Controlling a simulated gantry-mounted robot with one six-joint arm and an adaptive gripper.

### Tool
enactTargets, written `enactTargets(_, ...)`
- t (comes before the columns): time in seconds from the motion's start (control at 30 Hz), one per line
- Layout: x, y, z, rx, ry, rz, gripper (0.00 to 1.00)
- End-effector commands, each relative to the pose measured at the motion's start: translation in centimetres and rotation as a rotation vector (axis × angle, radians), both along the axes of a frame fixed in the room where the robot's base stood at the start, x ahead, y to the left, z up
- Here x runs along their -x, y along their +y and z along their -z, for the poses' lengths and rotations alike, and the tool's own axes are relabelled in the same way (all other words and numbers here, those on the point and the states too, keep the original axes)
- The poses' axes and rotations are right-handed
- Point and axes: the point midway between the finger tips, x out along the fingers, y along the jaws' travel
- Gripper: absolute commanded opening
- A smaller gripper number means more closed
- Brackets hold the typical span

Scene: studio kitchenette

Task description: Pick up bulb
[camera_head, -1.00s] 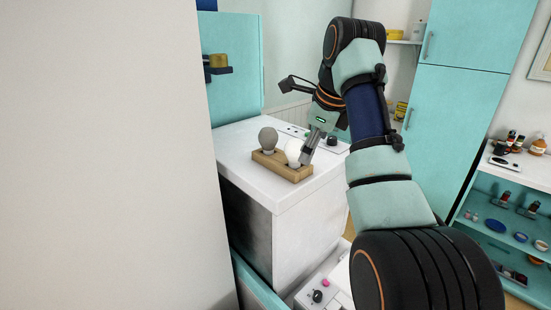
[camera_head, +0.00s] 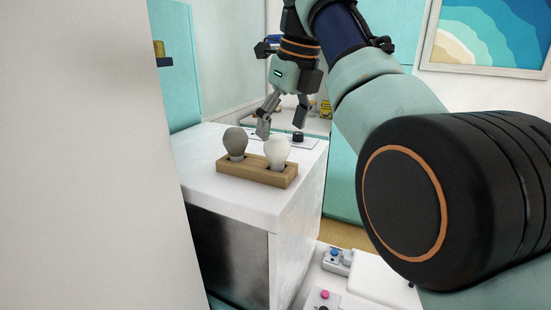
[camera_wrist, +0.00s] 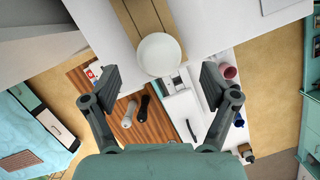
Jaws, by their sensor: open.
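A white bulb (camera_head: 277,151) and a grey bulb (camera_head: 235,142) stand upright in a wooden holder (camera_head: 256,174) on a white-topped unit. My gripper (camera_head: 282,122) is open and empty, pointing down, with its fingertips just above and behind the white bulb in the head view. In the wrist view the white bulb (camera_wrist: 159,54) lies centred between the two spread fingers, slightly ahead of their tips, and I see no contact. The holder (camera_wrist: 145,15) shows beyond it. My gripper (camera_wrist: 158,82) has nothing between its fingers there. The grey bulb is not visible in the wrist view.
A pale wall panel (camera_head: 80,150) fills the left of the head view. A dark knob (camera_head: 298,137) sits behind the bulbs. In the wrist view, a striped wooden board (camera_wrist: 145,105) with dark-handled items and a reddish cup (camera_wrist: 228,72) lie lower down.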

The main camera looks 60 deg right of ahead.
Motion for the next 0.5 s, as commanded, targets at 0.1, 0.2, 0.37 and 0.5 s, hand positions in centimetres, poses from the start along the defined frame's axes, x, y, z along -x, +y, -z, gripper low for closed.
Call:
enactTargets(0.1,-0.4,-0.1,2.2,-0.001,0.002,-0.001,0.86)
enactTargets(0.2,-0.8,-0.3,4.0,-0.002,0.002,-0.001,0.86)
enactTargets(0.37,-1.2,-0.5,4.9,-0.001,0.003,-0.001,0.86)
enactTargets(0.5,-1.2,-0.5,4.8,-0.001,0.003,-0.001,0.86)
